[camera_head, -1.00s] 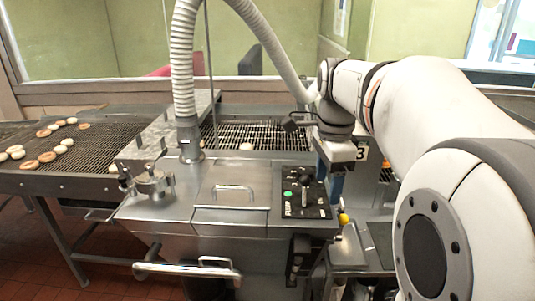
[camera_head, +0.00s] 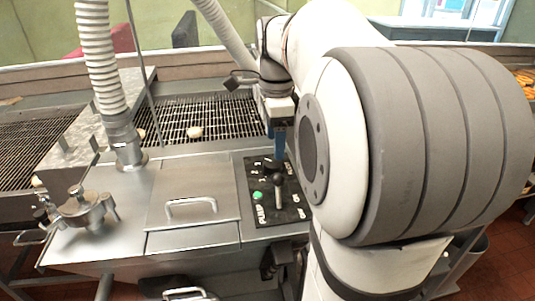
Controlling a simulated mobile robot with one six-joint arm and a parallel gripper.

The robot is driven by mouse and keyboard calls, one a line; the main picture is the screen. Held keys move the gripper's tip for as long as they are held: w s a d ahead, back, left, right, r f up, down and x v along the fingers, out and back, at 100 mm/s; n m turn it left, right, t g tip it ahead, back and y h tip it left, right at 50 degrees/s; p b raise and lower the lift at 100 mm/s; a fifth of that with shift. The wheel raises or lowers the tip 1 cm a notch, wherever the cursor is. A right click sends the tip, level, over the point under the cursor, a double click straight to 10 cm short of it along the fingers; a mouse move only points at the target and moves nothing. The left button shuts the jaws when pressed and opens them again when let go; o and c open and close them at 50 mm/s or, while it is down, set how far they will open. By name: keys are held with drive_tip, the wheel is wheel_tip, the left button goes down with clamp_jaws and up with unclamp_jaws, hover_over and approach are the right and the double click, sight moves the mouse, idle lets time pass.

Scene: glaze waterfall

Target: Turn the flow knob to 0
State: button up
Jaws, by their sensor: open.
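A black control panel (camera_head: 296,207) lies on the steel machine top, just left of my arm. It carries a green button (camera_head: 257,195), a lever with a black ball top (camera_head: 279,181), and a dark round knob (camera_head: 271,164) at its back edge, with white markings around it. The markings are too small to read. My gripper (camera_head: 279,150) points down from the wrist, with blue finger parts showing just above and behind the knob. Its fingertips are close to the knob; I cannot tell whether they touch it.
A steel lid with a handle (camera_head: 191,207) is left of the panel. A ribbed white hose (camera_head: 97,60) rises at the left, near a clamp fitting (camera_head: 79,207). A wire conveyor (camera_head: 215,120) with a pale round item (camera_head: 194,132) runs behind.

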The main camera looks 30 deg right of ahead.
sight(273, 162)
drive_tip(key=shift+w+a+f, duration=0.1)
drive_tip(key=shift+f, duration=1.4)
drive_tip(key=shift+w+a+f, duration=0.1)
drive_tip(key=shift+f, duration=1.4)
drive_tip(key=shift+c, duration=0.3)
drive_tip(key=c, duration=0.9)
